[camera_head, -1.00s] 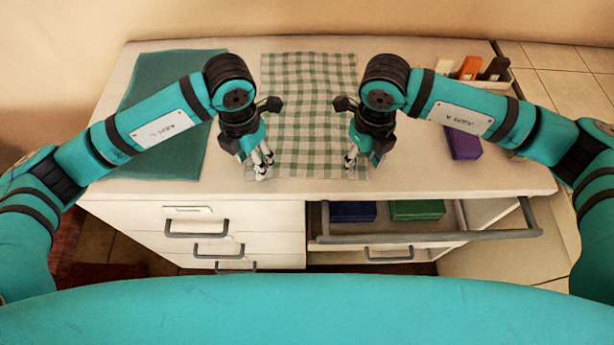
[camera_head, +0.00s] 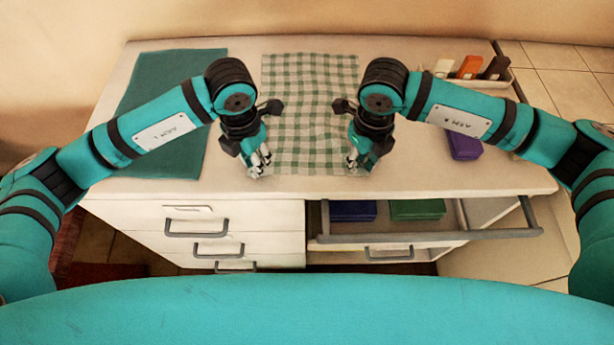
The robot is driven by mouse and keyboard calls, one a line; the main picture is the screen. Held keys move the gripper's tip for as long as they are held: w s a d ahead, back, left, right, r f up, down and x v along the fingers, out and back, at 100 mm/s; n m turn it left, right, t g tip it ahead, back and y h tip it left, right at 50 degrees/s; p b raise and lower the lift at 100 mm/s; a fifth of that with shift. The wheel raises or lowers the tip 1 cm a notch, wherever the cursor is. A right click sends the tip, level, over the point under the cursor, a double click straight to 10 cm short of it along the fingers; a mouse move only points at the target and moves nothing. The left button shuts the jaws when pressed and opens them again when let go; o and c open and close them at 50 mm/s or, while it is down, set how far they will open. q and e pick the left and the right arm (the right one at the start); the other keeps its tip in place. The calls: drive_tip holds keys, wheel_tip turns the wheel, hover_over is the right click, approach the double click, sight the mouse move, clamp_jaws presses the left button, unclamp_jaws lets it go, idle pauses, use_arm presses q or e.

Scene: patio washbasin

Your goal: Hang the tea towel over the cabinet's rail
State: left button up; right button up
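The tea towel (camera_head: 310,110), a green-and-white checked cloth, lies spread on the cabinet top, its near edge close to the cabinet's front edge. The rail (camera_head: 430,236) is a grey bar across the front right of the cabinet, standing out from it with nothing over it. My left gripper (camera_head: 260,163) points down at the towel's near left corner. My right gripper (camera_head: 358,162) points down at its near right corner. The pale fingertips are small, and I cannot tell whether either grips cloth.
A plain teal cloth (camera_head: 172,130) lies at the left. A purple box (camera_head: 465,146) and a caddy (camera_head: 496,80) with several bottles stand at the right. Blue (camera_head: 353,211) and green (camera_head: 417,209) boxes sit in the opening behind the rail. Drawers with grey handles (camera_head: 197,228) are below left.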

use_arm(q)
drive_tip(key=shift+f, duration=0.15)
clamp_jaws()
use_arm(e)
drive_tip(key=shift+s+d+f, duration=0.1)
drive_tip(key=shift+f, duration=0.05)
clamp_jaws()
use_arm(q)
drive_tip(key=shift+a, duration=0.15)
use_arm(e)
drive_tip(key=shift+d+f, duration=0.1)
